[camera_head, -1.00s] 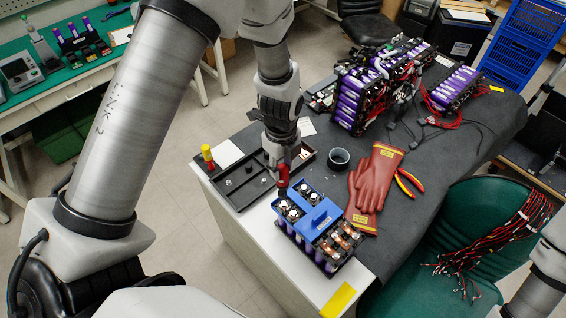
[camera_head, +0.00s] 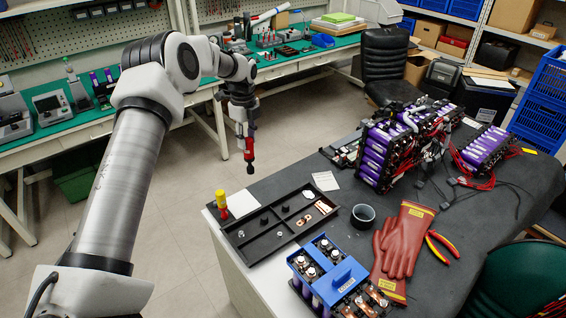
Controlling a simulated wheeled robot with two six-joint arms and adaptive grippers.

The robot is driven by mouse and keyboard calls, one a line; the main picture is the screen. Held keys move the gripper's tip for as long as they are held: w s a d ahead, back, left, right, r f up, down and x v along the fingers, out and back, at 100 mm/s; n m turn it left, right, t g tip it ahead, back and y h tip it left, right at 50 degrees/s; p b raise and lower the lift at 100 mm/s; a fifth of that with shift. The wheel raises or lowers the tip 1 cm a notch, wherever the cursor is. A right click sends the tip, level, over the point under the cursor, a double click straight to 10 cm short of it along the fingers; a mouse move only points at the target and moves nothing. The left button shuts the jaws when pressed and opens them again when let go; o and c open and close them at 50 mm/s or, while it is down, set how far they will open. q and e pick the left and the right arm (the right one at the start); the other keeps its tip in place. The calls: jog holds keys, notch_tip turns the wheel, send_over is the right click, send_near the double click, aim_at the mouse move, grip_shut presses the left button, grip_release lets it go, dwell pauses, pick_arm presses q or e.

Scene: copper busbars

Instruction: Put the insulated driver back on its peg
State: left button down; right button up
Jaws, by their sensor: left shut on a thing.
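My left gripper (camera_head: 246,130) is raised in the middle of the picture, over the gap between the dark-matted table and the green bench. It is shut on the insulated driver (camera_head: 249,150), a red tool with a dark tip that points down, hanging clear of both surfaces. The upper part of the driver is hidden by the fingers. A pegboard (camera_head: 85,65) with hanging tools stands behind the green bench at the back left. I cannot tell which peg is the driver's. My right gripper is out of view.
A black tray (camera_head: 243,237) with small parts lies near the table's left edge, beside a yellow-and-red tool (camera_head: 221,203). A blue-topped battery module (camera_head: 318,262), red gloves (camera_head: 403,240) and pliers (camera_head: 441,244) are nearby. The green bench (camera_head: 150,85) runs along the back.

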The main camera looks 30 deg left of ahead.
pick_arm(q)
jog(key=s+a+f+n+b, duration=0.1)
jog(key=s+a+f+b, duration=0.2)
jog(key=a+f, duration=0.3)
jog(key=s+a+f+n+b, duration=0.1)
jog(key=s+a+f+b, duration=0.2)
jog(key=a+f+b, duration=0.3)
notch_tip(320, 180, down, 4)
jog(key=shift+a+f+n, duration=0.25)
jog(key=shift+a+n, duration=0.15)
jog(key=shift+a, duration=0.3)
jog(key=shift+s+d+r, duration=0.1)
jog(key=shift+s, duration=0.05)
